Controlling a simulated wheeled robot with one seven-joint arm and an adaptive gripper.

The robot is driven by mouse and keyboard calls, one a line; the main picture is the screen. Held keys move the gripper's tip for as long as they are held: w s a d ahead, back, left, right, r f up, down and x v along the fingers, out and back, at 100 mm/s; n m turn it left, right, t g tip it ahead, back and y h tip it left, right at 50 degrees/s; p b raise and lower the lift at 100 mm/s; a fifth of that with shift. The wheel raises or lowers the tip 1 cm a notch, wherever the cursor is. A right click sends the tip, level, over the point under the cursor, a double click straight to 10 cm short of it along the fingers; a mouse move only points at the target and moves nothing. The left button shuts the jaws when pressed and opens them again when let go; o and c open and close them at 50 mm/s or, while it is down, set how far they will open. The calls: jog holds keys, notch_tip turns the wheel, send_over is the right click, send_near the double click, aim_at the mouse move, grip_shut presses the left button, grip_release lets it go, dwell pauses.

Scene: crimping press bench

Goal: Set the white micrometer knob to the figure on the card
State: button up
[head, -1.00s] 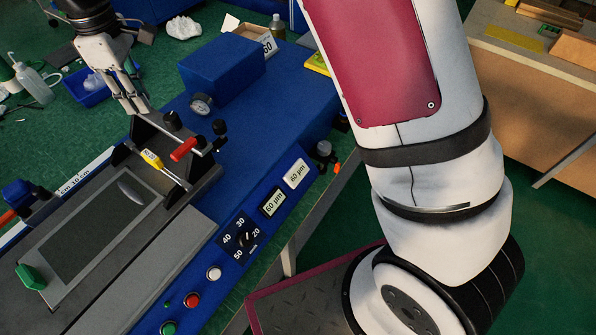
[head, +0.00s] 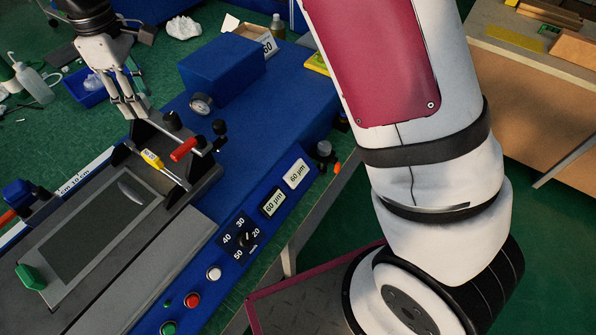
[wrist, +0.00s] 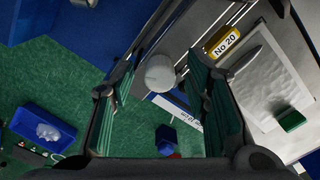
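The white round knob (wrist: 160,73) shows in the wrist view, between and beyond my gripper's fingertips (wrist: 157,88). The fingers stand wide apart; I see no contact with the knob. In the head view my gripper (head: 128,105) is at the far end of the press, and the knob cannot be made out there.
A yellow No 20 tag (head: 151,159) and red-handled lever (head: 184,149) are close to my gripper. A dial gauge (head: 201,104) and blue box (head: 222,71) stand behind. A selector dial (head: 240,238) and white push button (head: 214,272) sit on the front panel.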

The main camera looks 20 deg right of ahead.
jog(key=shift+r+p, duration=0.35)
jog(key=shift+r, duration=2.65)
jog(key=s+d+r+m+t, duration=0.1)
jog(key=s+d+r+m, duration=0.3)
jog(key=d, duration=0.5)
jog(key=s+d+r+m+t, duration=0.25)
jog(key=s+d+r, duration=0.35)
jog(key=d, duration=0.3)
jog(key=s+d+f+m+t, duration=0.1)
jog(key=s+d+m, duration=0.3)
jog(key=s, duration=0.4)
jog(key=s+d+f+m+t, duration=0.1)
jog(key=s+d+f+m, duration=0.1)
jog(key=s+d+m, duration=0.2)
jog(key=s+d, duration=0.3)
jog(key=s, duration=0.1)
jog(key=shift+s+d, duration=0.15)
jog(key=shift+d, duration=0.15)
jog(key=shift+c, duration=0.3)
